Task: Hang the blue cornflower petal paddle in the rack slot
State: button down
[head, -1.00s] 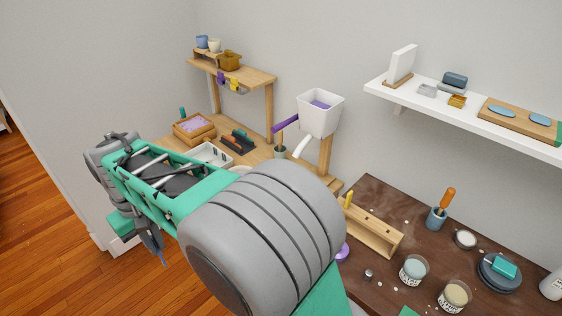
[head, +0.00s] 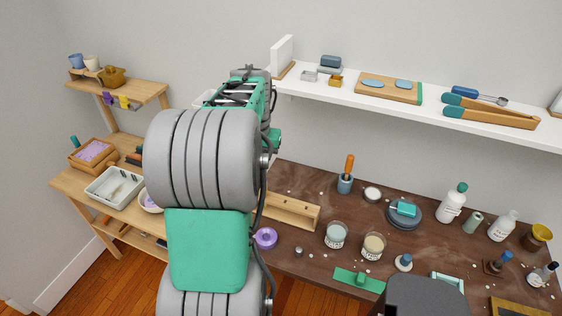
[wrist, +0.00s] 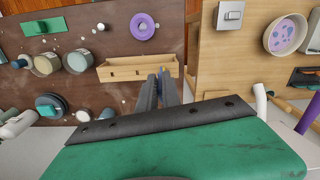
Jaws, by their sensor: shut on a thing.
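The wooden rack (head: 292,211) lies on the dark brown bench in the head view, its left end hidden by my arm. It also shows in the wrist view (wrist: 125,74), just beyond my fingertips. My gripper (wrist: 162,85) is shut on a thin blue piece (wrist: 176,67), the blue cornflower petal paddle, seen nearly edge-on. Most of the paddle is hidden by the fingers. My gripper is near one end of the rack; I cannot tell whether the paddle touches it. In the head view my arm hides the gripper and paddle.
A purple ring-shaped thing (head: 265,238) lies in front of the rack. Two jars (head: 336,235) and a blue cup with an orange-handled tool (head: 345,181) stand nearby. A white wall shelf (head: 433,105) overhangs the bench. A wooden shelf unit (head: 75,184) stands left.

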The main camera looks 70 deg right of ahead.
jog(key=s+d+m, duration=0.1)
jog(key=s+d, duration=0.1)
jog(key=s, duration=0.4)
jog(key=shift+s+r+m, duration=0.2)
jog(key=shift+s+m, duration=0.1)
jog(key=shift+m, duration=0.1)
jog(key=shift+a+f+b, duration=0.1)
jog(key=shift+f+b, duration=1)
jog(key=shift+f, duration=0.9)
jog(key=shift+f, duration=0.15)
jog(key=shift+f, duration=0.35)
jog(key=shift+f+b, duration=1)
jog(key=shift+f, duration=0.5)
